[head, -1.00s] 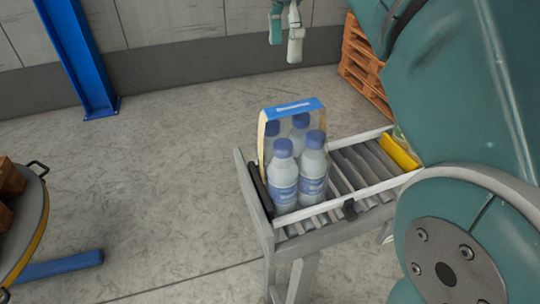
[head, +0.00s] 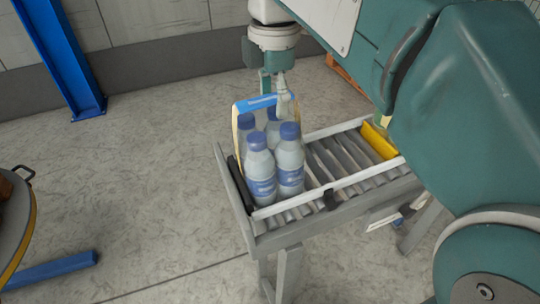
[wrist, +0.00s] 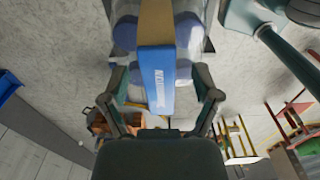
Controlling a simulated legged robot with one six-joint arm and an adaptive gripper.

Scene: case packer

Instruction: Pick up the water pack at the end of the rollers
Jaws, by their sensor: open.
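The water pack (head: 262,168) stands upright at the near-left end of the rollers. It holds several clear bottles with blue caps and has a cardboard carrier with a blue top handle (head: 262,102). My gripper (head: 276,88) is just above the handle at the pack's far side, its lower tips beside the handle's right end. In the wrist view my gripper (wrist: 164,88) is open, with one finger on each side of the blue handle (wrist: 158,78). Whether the fingers touch it I cannot tell. Blue caps show beyond the handle.
The roller conveyor (head: 318,193) has low side rails and an end stop by the pack. A yellow piece (head: 379,141) sits farther up the rollers. A round table (head: 18,228) stands at the left and a blue post (head: 68,55) at the back. Open floor lies between.

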